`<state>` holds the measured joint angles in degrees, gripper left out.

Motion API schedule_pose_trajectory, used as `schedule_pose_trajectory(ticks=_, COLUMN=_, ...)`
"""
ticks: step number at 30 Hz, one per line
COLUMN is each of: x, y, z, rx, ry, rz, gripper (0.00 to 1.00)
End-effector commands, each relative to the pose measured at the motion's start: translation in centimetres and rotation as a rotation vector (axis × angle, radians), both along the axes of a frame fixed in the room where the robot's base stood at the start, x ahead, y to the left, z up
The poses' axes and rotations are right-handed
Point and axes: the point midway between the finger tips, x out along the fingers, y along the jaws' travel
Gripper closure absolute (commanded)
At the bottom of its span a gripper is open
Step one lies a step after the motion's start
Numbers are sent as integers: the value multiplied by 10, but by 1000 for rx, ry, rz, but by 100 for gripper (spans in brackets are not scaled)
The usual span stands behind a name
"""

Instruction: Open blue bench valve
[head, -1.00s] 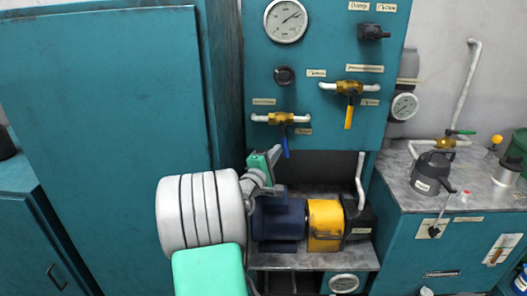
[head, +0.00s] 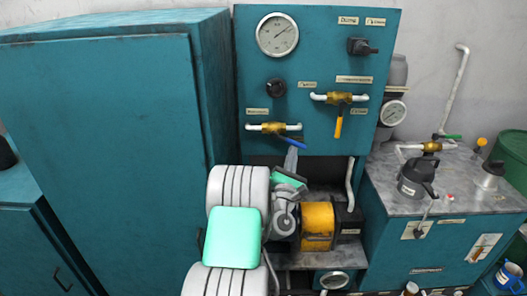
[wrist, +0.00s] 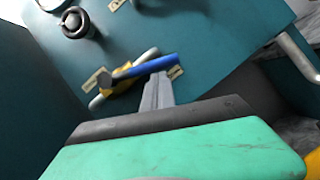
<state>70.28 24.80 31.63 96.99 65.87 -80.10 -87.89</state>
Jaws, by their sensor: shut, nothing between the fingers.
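The blue valve handle (head: 292,143) sits on a brass valve body (head: 267,128) with white pipes, low on the left of the teal panel. The handle slants down to the right. In the wrist view the blue handle (wrist: 145,66) crosses just beyond my fingertips, with the brass body (wrist: 118,82) partly behind it. My gripper (head: 292,156) is shut and empty, its fingertips just below the handle. It also shows in the wrist view (wrist: 158,84). The tips look very close to the handle or touching it; I cannot tell which.
A valve with an orange handle (head: 338,127) is up and right. A black knob (head: 276,88) and a gauge (head: 277,35) are above. An orange motor part (head: 317,226) lies below right. A tall teal cabinet (head: 105,130) stands left, a metal-topped bench (head: 440,195) right.

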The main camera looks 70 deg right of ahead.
Motion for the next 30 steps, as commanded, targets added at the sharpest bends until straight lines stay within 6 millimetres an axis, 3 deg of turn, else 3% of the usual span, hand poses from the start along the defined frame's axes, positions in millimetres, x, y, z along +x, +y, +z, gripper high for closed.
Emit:
schedule_pose_trajectory(ticks=1, x=-4, y=-1, z=9, rx=1, ry=0, rz=-3, gripper=100)
schedule_pose_trajectory(ticks=12, x=-16, y=-6, z=25, rx=2, ry=-2, rz=-3, gripper=100)
schedule_pose_trajectory(ticks=30, x=-20, y=-8, z=33, rx=-3, ry=-5, rz=-3, gripper=100)
